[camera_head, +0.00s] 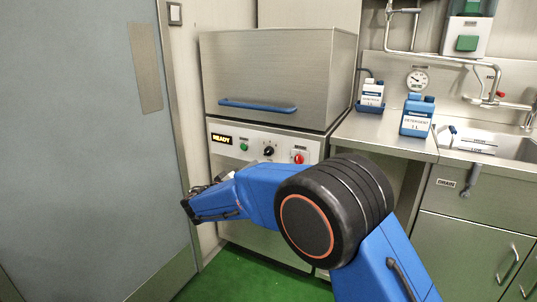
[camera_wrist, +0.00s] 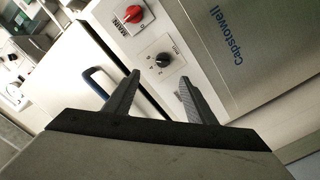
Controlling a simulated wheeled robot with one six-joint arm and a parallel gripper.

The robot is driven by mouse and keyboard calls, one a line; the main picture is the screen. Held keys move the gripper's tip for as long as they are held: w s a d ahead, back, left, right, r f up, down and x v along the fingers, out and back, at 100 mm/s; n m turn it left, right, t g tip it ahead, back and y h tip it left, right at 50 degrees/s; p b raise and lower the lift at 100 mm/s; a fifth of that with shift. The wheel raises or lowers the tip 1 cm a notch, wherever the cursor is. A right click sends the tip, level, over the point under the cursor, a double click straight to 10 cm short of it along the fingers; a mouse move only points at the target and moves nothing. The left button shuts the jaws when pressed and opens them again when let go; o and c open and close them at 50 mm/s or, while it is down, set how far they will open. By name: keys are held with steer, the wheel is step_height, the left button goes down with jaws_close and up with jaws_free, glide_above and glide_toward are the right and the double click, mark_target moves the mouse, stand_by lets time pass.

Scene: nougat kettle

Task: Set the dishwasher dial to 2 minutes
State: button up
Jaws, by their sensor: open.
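The dishwasher (camera_head: 285,75) is a steel machine with a blue handle bar and a white control panel (camera_head: 225,150) below its hood. The black dial (camera_head: 268,151) sits mid-panel, between a green button (camera_head: 244,147) and a red knob (camera_head: 298,157). In the wrist view the dial (camera_wrist: 163,60) lies ahead of my gripper (camera_wrist: 158,82), beyond the fingertips and roughly in line with the gap between them. The fingers are apart and empty, with no contact visible. The dial's markings are too small to read surely.
The red main knob (camera_wrist: 134,14) is close beside the dial. The panel display (camera_head: 222,139) reads READY. A grey door (camera_head: 80,150) stands at left. Blue-and-white detergent bottles (camera_head: 417,117) stand on the counter at right, by the sink (camera_head: 490,143). The green floor (camera_head: 250,275) is clear in front.

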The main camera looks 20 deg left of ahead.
steer(key=a, duration=0.1)
glide_toward(267, 153)
steer(key=w, duration=0.9)
steer(key=shift+w+d+f, duration=0.1)
steer(key=shift+d+f, duration=0.05)
steer(key=shift+d, duration=0.15)
steer(key=shift+c, duration=0.4)
steer(key=c, duration=1)
